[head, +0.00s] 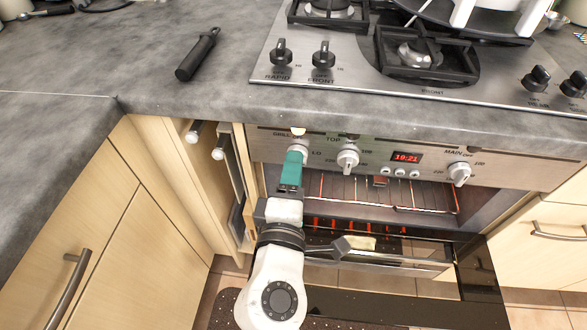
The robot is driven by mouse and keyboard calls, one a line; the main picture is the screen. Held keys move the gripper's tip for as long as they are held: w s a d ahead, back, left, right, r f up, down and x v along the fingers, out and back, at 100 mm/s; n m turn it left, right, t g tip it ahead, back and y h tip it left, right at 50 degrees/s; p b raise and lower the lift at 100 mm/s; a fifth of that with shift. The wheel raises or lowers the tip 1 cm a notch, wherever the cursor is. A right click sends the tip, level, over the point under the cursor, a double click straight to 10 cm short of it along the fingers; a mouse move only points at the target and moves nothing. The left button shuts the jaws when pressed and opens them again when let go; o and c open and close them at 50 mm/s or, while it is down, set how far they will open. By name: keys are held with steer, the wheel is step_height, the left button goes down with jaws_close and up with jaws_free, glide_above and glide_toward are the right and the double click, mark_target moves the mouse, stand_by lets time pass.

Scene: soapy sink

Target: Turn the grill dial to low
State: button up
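The grill dial (303,147) is a round silver knob at the left end of the steel oven panel (430,149). It sits under the partly visible word GRILL, with LO printed to its right. My gripper (296,155), with a teal front part, reaches up from below and is right at the dial, overlapping its lower left side in the picture. The fingers are too small and too covered to show whether they are open, shut or touching the knob. The dial's pointer is hidden, so its setting cannot be read.
The top-oven dial (347,158) is close on the right; the main-oven dial (459,173) is farther right. Below, the compartment glows orange behind a rack (400,190), and a door with a metal handle (390,257) hangs open. The worktop edge overhangs the panel. A black-handled utensil (198,54) lies above.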

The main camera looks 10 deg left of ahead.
steer(key=s, duration=1)
steer(key=shift+s+a+p, duration=0.2)
steer(key=shift+p, duration=0.1)
steer(key=w+d+f+m+g+h, duration=0.1)
steer(key=d+f+m+g+h, duration=0.2)
steer(key=d, duration=0.4)
steer(key=w+d+f+m+g+h, duration=0.1)
steer(key=w+d+f+m+g, duration=0.15)
steer(key=d+f, duration=0.4)
steer(key=s+d+f+m+g, duration=0.2)
steer(key=s+d+f+m, duration=0.1)
steer(key=d, duration=0.2)
steer(key=s+d+f+m+g, duration=0.3)
steer(key=d, duration=0.2)
steer(key=s+d+f+m+g, duration=0.3)
steer(key=d+f, duration=0.1)
steer(key=d, duration=0.2)
steer(key=shift+s+y, duration=0.35)
steer(key=shift+y, duration=0.05)
steer(key=s+d+f+m+g+y, duration=0.2)
steer(key=s+f+m+g+y, duration=0.15)
steer(key=s, duration=0.55)
step_height(320, 180, up, 18)
steer(key=p, duration=1.8)
steer(key=shift+a+r, duration=0.15)
